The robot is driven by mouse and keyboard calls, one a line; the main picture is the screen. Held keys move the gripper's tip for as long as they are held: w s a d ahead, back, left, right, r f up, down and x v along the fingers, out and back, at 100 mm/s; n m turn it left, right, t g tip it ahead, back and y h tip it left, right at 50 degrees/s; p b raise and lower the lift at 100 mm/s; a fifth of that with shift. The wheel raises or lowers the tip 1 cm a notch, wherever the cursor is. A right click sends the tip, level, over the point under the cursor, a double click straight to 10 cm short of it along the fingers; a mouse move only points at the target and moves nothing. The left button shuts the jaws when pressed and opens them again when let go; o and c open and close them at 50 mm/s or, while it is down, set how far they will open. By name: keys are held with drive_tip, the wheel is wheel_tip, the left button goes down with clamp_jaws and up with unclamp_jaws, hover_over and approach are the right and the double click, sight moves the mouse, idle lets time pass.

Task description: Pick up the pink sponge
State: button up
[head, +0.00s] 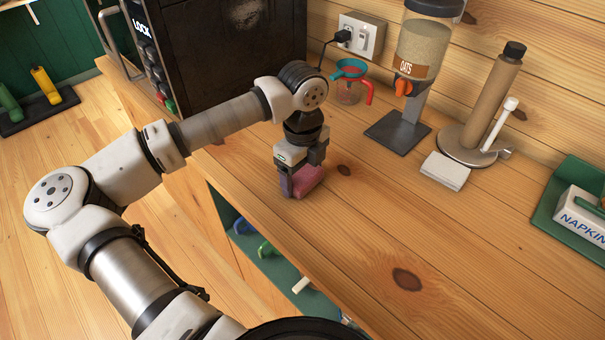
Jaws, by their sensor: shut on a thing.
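The pink sponge (309,180) is on or just above the wooden counter, near its front edge, in the head view. My gripper (301,182) points down and is shut on the sponge, with its fingers covering part of the sponge's left side. I cannot tell whether the sponge's underside touches the counter.
Behind the gripper are a dark microwave (230,45), a clear cup with a red handle (350,88) and an oats dispenser (415,60). A paper towel holder (487,100), a white block (446,170) and a napkin box (585,215) stand right. The front counter is clear.

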sight(302, 173)
wheel_tip(302, 173, up, 20)
drive_tip(key=b, duration=0.3)
